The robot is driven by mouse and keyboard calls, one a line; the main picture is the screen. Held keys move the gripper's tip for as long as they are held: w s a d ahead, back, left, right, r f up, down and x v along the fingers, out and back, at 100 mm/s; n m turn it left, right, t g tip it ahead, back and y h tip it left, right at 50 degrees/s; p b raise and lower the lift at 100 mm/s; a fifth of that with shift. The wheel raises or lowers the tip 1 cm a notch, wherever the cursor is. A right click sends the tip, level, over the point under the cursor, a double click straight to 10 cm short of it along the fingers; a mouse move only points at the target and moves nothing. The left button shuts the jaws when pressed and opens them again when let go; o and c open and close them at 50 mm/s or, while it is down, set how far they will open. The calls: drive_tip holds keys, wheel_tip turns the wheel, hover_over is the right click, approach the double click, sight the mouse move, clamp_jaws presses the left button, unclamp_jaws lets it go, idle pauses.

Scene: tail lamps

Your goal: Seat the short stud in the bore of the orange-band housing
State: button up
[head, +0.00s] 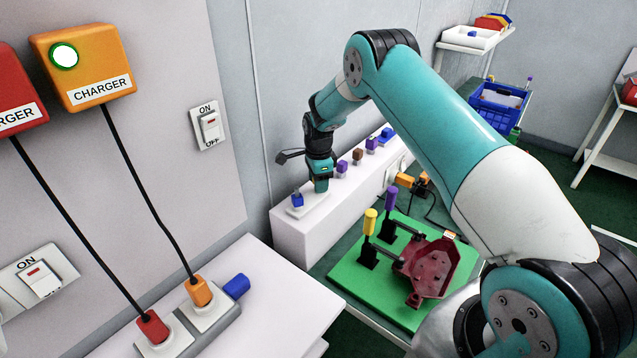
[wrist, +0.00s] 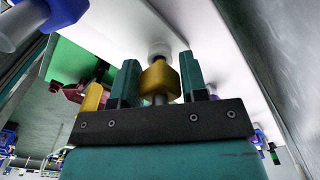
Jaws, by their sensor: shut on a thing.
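My gripper (head: 320,184) points down over the left part of the white ledge. In the wrist view my gripper (wrist: 159,70) has its two teal fingers closed on a yellow block-shaped stud (wrist: 158,78). A narrower yellow neck runs from it to a pale round collar (wrist: 160,50) at the ledge surface; I cannot tell whether they touch. Whether this is the short stud is not clear. A maroon housing (head: 430,268) lies on a green plate (head: 365,298) and also shows in the wrist view (wrist: 72,92). I cannot make out an orange band or a bore on it.
A blue knob (head: 297,200) on a pale base stands just left of my gripper. Several purple, brown and blue knobs line the ledge (head: 300,238) behind it. Clamps with yellow (head: 370,222) and purple (head: 391,198) handles stand by the housing. An orange charger plug (head: 200,291) is front left.

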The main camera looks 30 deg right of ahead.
drive_tip(key=shift+r+p, duration=0.3)
drive_tip(key=shift+r, duration=0.55)
drive_tip(key=shift+r+p, duration=0.3)
drive_tip(key=shift+r, duration=0.4)
idle(0.4)
drive_tip(key=shift+o, duration=1.3)
drive_tip(key=shift+c, duration=1)
